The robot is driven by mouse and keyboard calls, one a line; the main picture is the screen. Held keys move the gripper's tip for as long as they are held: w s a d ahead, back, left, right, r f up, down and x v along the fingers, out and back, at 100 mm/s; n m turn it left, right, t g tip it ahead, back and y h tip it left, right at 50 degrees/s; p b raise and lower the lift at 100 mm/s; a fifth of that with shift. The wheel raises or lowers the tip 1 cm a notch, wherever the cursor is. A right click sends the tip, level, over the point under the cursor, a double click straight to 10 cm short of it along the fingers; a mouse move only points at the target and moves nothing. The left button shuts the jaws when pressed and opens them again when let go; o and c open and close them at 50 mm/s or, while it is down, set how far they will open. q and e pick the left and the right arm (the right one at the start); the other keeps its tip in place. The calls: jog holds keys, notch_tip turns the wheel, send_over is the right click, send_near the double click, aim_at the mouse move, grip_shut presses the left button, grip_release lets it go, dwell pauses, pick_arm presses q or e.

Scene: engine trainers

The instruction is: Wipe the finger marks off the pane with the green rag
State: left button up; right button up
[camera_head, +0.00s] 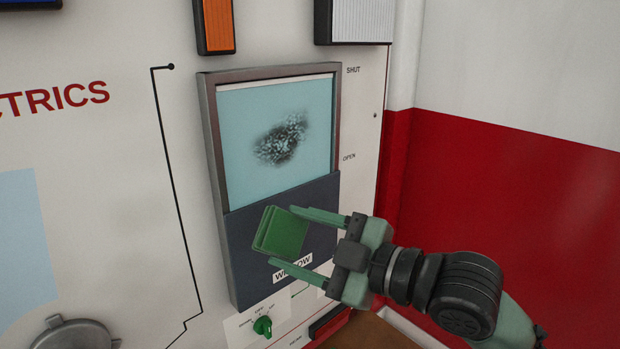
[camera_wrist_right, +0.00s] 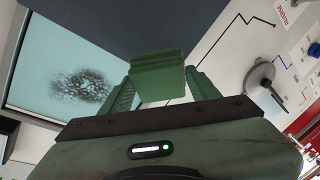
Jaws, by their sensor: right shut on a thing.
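The light blue pane (camera_head: 248,108) sits in a grey metal frame on the panel, with dark smudgy finger marks (camera_head: 281,139) on its middle. The pane (camera_wrist_right: 35,82) and the marks (camera_wrist_right: 80,86) also show at the left in the right wrist view. My right gripper (camera_head: 288,238) is shut on the folded green rag (camera_head: 281,233). It holds the rag in front of the dark lower part of the window, below the marks. The rag (camera_wrist_right: 157,78) shows between the fingers in the right wrist view. I cannot tell if it touches anything behind it. My left gripper is not in view.
A dark lower panel (camera_head: 242,270) labelled as the window fills the frame's bottom. "SHUT" and "OPEN" are printed to its right. A green knob (camera_head: 263,326) lies below, and a round grey fitting (camera_head: 75,335) at lower left. A red and white wall (camera_head: 520,190) stands at right.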

aim_at(302, 242)
notch_tip(302, 242, up, 10)
jog(key=d+n+t+y, duration=0.2)
jog(key=y, duration=0.1)
jog(key=shift+w+a+f+p, duration=0.15)
jog(key=shift+w+a+p, duration=0.05)
jog(key=shift+w+a, duration=0.85)
jog(key=shift+w+a+f+p, duration=0.1)
jog(key=shift+w+a+p, duration=0.05)
jog(key=shift+w+a, duration=0.9)
jog(key=shift+w+d, duration=0.15)
jog(key=shift+w, duration=0.1)
jog(key=shift+w+a, duration=0.55)
jog(key=shift+w, duration=0.15)
jog(key=shift+d, duration=0.1)
